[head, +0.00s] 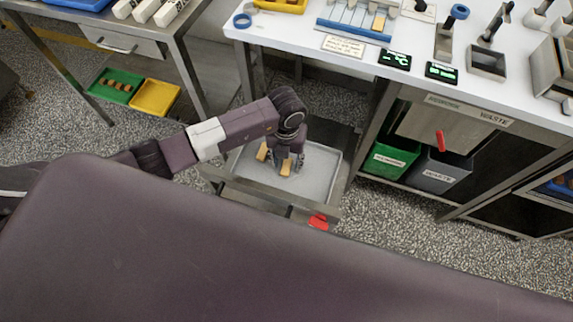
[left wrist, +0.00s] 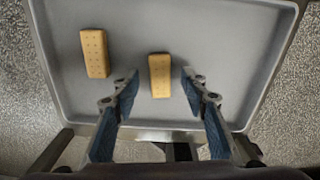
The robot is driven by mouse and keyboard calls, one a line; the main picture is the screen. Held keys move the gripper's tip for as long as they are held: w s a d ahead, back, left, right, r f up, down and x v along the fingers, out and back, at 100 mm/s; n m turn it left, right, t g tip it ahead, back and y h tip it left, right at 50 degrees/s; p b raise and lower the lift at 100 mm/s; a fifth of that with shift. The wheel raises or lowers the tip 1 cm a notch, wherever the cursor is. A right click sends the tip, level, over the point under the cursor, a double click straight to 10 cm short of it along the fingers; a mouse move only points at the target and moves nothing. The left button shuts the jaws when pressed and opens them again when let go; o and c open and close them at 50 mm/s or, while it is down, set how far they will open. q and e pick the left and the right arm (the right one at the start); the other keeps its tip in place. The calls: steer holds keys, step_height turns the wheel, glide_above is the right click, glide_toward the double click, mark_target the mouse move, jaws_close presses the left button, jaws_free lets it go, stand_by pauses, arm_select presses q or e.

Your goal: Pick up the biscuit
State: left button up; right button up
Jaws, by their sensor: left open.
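Two rectangular tan biscuits lie on a grey metal tray (head: 318,172) low under the worktop. One biscuit (left wrist: 160,76) sits between the spread fingers of my left gripper (left wrist: 157,84) in the left wrist view. In the head view this biscuit (head: 286,168) shows just below the gripper (head: 287,164). The other biscuit (left wrist: 95,54), with dotted holes, lies to the left, outside the fingers; it also shows in the head view (head: 262,152). My left gripper is open, pointing down over the tray, and no finger visibly touches a biscuit. My right gripper is not in view.
The tray has raised rims (left wrist: 266,75) close around the gripper. A white worktop (head: 330,60) with tools stands above and behind it. A green bin (head: 390,160) and a grey waste bin (head: 437,170) stand to the right. A red tab (head: 318,222) is at the tray's front.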

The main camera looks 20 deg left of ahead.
arm_select(q)
steer(key=shift+f, duration=0.35)
steer(key=shift+c, duration=0.6)
steer(key=c, duration=0.9)
steer(key=shift+o, duration=0.2)
steer(key=shift+r, duration=0.1)
